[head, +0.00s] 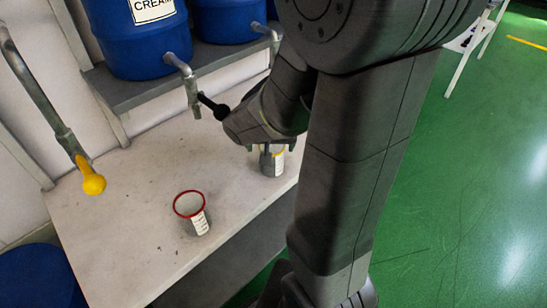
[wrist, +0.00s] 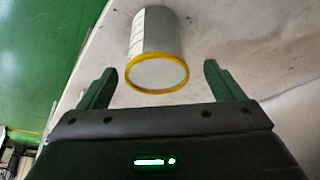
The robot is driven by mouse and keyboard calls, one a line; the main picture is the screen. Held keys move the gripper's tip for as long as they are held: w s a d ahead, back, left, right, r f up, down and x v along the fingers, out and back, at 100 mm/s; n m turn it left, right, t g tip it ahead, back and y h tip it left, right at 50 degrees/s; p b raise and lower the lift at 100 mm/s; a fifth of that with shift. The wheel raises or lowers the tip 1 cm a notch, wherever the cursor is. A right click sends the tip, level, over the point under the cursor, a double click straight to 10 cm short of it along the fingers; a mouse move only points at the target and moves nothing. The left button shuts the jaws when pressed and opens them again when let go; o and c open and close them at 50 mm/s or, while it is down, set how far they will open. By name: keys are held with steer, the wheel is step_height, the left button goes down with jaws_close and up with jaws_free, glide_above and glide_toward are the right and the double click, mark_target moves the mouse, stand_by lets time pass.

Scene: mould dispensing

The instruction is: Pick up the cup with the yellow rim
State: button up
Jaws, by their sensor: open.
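The cup with the yellow rim (head: 271,166) stands upright on the pale table, towards its right side in the head view. Part of its rim is hidden by my gripper and arm. In the wrist view the grey cup with a yellow rim (wrist: 158,42) shows whole, with a pale scale label on its side. My gripper (head: 269,149) is at the cup's top in the head view. In the wrist view my gripper (wrist: 161,68) is open, with one dark green finger on each side of the cup and visible gaps between.
A cup with a red rim (head: 201,222) stands on the table (head: 110,238) to the left. Blue barrels (head: 145,45) with taps sit on a shelf behind. A pipe with a yellow nozzle (head: 92,182) hangs over the table's left. Green floor (head: 460,190) is clear at right.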

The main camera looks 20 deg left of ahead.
steer(key=x, duration=0.3)
steer(key=b+x, duration=0.1)
steer(key=x, duration=0.1)
steer(key=shift+d+f, duration=0.15)
steer(key=shift+d, duration=0.15)
steer(key=shift+w+a+f, duration=0.15)
steer(key=shift+w+f, duration=0.1)
steer(key=shift+f, duration=0.25)
steer(key=c, duration=1.1)
